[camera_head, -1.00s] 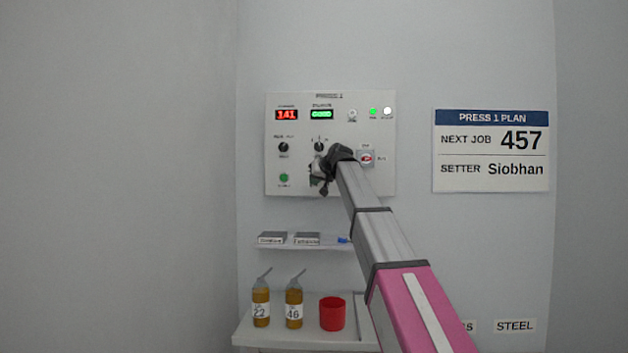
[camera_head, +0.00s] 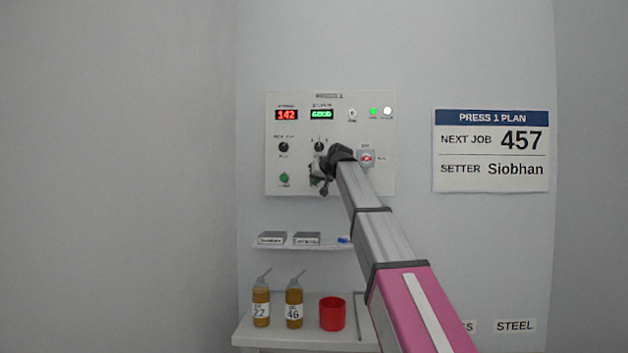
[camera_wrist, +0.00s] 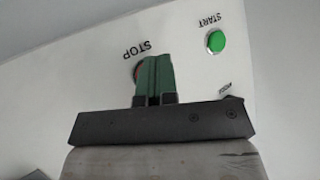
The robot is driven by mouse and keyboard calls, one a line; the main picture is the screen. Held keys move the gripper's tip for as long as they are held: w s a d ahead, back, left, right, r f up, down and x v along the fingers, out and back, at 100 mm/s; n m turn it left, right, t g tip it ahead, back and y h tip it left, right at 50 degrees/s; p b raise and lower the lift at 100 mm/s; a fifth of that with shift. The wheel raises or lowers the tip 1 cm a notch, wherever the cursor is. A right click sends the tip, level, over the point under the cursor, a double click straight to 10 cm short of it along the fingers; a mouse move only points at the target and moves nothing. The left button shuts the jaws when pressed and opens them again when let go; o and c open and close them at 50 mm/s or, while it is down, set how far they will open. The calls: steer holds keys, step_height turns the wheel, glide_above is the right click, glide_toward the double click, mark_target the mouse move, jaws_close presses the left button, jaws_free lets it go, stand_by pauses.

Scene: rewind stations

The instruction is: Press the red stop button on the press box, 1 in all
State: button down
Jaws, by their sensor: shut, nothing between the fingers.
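The press box (camera_head: 380,185) is a pale panel on the back wall, with displays, lamps, knobs and a green button. In the wrist view its stop button (camera_wrist: 137,69) shows only as a thin red edge below the upside-down STOP label. The green fingers of my gripper (camera_wrist: 153,60) are shut and empty, and cover most of it. I cannot tell whether the fingertips touch the button. The green start button (camera_wrist: 216,41) is to the right, clear of the fingers. In the head view my gripper (camera_head: 318,172) is in front of the panel's lower middle and hides the stop button.
A red-marked switch (camera_head: 366,158) is just right of my wrist. A shelf (camera_head: 285,246) with small boxes is below the panel. A lower table (camera_head: 270,338) holds two bottles and a red cup (camera_head: 332,314). A plan sign (camera_head: 490,150) hangs at right.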

steer(key=shift+w, duration=0.1)
steer(key=shift+w, duration=0.35)
steer(key=shift+w, duration=0.35)
stand_by(0.8)
stand_by(0.3)
steer(key=shift+s, duration=0.8)
steer(key=shift+s, duration=0.1)
steer(key=s, duration=0.5)
steer(key=shift+w, duration=0.1)
stand_by(0.7)
